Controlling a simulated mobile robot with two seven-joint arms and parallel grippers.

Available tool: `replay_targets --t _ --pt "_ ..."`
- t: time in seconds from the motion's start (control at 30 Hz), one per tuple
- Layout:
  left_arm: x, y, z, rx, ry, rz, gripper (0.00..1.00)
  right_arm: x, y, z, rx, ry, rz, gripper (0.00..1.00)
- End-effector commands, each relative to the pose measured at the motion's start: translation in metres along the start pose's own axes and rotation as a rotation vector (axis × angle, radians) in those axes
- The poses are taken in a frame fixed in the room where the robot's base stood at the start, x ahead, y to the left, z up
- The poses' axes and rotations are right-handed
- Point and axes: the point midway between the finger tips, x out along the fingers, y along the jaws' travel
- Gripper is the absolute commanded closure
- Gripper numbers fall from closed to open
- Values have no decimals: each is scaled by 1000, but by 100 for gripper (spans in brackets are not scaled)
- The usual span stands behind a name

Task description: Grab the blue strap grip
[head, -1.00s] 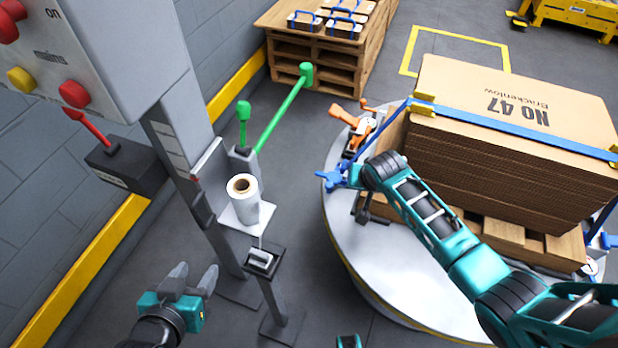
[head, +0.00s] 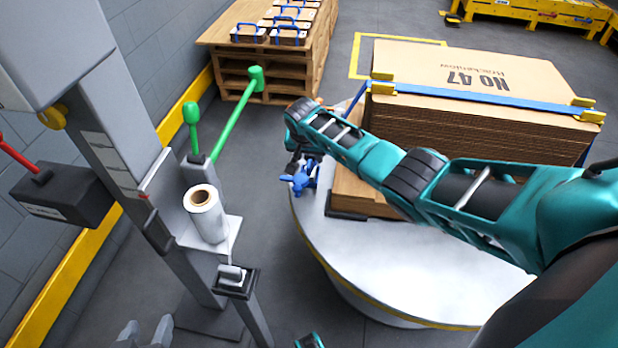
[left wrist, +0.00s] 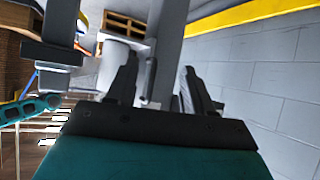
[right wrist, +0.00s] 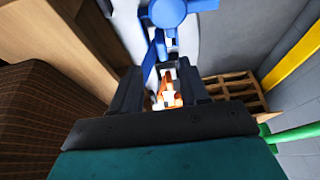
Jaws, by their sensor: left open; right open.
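The blue strap grip (head: 300,178) is a star-shaped blue knob at the left side of the carton stack, above the round turntable's edge. In the right wrist view the blue grip (right wrist: 175,12) shows at the top, just past the fingertips and cut by the frame edge. My right gripper (right wrist: 162,85) is open and empty, with an orange part seen farther off between its fingers. In the head view my right arm mostly hides that gripper.
A carton stack (head: 470,130) with a blue strap (head: 480,97) stands on a pallet on the turntable (head: 400,270). A grey post with a white film roll (head: 205,212) and green levers (head: 237,115) stands left. Pallets with blue-handled blocks (head: 265,65) are behind.

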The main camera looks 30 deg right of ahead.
Motion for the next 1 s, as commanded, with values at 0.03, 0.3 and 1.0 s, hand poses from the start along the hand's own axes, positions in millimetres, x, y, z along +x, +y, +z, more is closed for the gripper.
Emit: replay_targets --t 0.03,0.3,1.0 --pt "1 0 3 -3 -1 0 48 2 -1 0 0 1 -1 55" --pt "14 3 24 -11 -15 8 48 31 -3 3 0 1 -1 55" --pt "20 13 16 -11 -1 35 48 54 -3 1 -1 0 -2 68"
